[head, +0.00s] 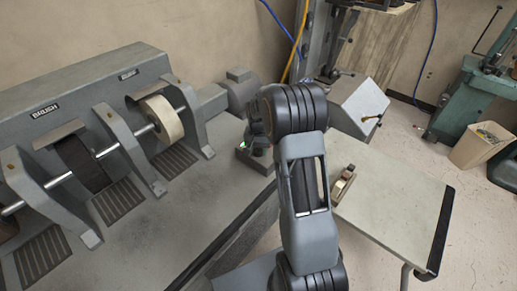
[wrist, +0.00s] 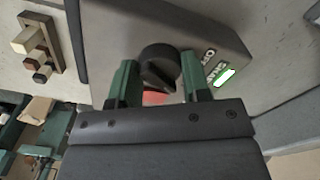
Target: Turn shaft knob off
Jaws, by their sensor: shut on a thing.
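The black shaft knob (wrist: 158,55) is on the sloping face of a grey control box (wrist: 215,30) in the wrist view. My gripper (wrist: 159,68) has its two green fingers on either side of the knob and is shut on it. A green lit indicator (wrist: 224,77) glows beside the knob, next to partly readable white lettering. A red glow shows between the fingers. In the head view the control box (head: 250,160) is on the grey bench, its green light showing; my arm hides the knob and most of my gripper.
The grey finishing machine with its shaft and wheels (head: 162,119) fills the left. A side table (head: 390,210) stands at right with a small wooden block tool (head: 343,184), which also shows in the wrist view (wrist: 38,45). A bin (head: 482,145) stands on the floor.

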